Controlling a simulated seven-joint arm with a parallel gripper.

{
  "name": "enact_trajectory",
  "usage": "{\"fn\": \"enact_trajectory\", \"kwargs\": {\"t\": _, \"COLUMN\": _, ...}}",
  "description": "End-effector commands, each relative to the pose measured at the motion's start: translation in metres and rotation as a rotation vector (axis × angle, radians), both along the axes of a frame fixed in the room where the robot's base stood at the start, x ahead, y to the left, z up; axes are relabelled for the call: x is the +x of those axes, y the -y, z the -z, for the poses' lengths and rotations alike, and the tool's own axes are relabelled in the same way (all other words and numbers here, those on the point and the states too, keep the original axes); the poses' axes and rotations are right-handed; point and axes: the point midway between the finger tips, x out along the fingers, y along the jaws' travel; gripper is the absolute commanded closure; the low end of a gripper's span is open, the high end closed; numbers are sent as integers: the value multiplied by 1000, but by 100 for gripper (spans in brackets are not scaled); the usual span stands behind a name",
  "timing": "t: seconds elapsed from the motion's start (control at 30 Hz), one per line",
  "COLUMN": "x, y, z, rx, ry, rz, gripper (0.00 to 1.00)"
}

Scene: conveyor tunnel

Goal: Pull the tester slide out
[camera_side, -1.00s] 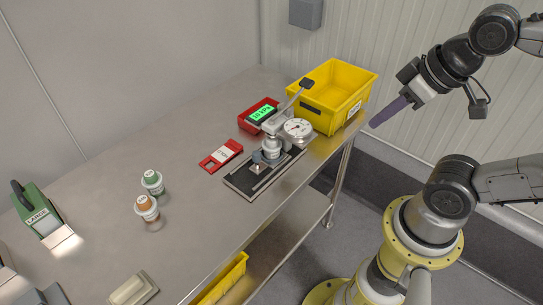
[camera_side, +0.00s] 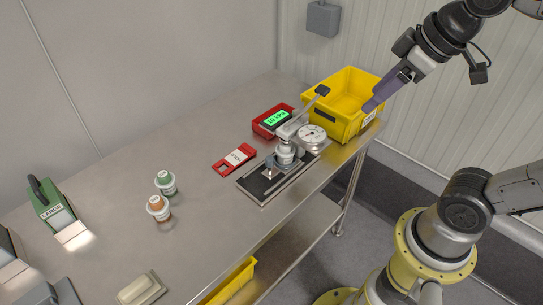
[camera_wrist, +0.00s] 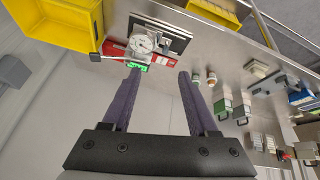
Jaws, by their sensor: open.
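The tester stands on the steel table near its right front edge, with a black base plate (camera_side: 256,187), a round white gauge (camera_side: 312,134) and a raised lever (camera_side: 308,108). Its slide with an upright handle (camera_side: 269,167) sits at the near-left end of the base. A white container (camera_side: 285,153) stands under the tester's head. The gauge also shows in the wrist view (camera_wrist: 144,43). My gripper (camera_side: 371,105) is open and empty, above and right of the tester, overlapping the yellow bin's right side in the side view. Its purple fingers (camera_wrist: 160,76) are apart in the wrist view.
The yellow bin (camera_side: 342,112) is behind the tester. A red display box (camera_side: 268,124) reads 10 kPa in green. A red tag (camera_side: 234,160) lies left of the tester. Green-capped (camera_side: 165,182) and orange-capped (camera_side: 157,207) containers stand further left, with clear table between.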

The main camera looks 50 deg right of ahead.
Motion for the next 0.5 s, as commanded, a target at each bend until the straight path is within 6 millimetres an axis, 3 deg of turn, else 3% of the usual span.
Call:
{"fn": "enact_trajectory", "kwargs": {"t": 0.13, "x": 46, "y": -4, "z": -9, "rx": -36, "ry": -58, "rz": -83, "gripper": 40}}
{"fn": "enact_trajectory", "kwargs": {"t": 0.27, "x": 91, "y": -9, "z": -5, "rx": -63, "ry": -121, "rz": -155, "gripper": 40}}
{"fn": "enact_trajectory", "kwargs": {"t": 0.5, "x": 170, "y": -22, "z": 32, "rx": -92, "ry": -250, "rz": -267, "gripper": 40}}
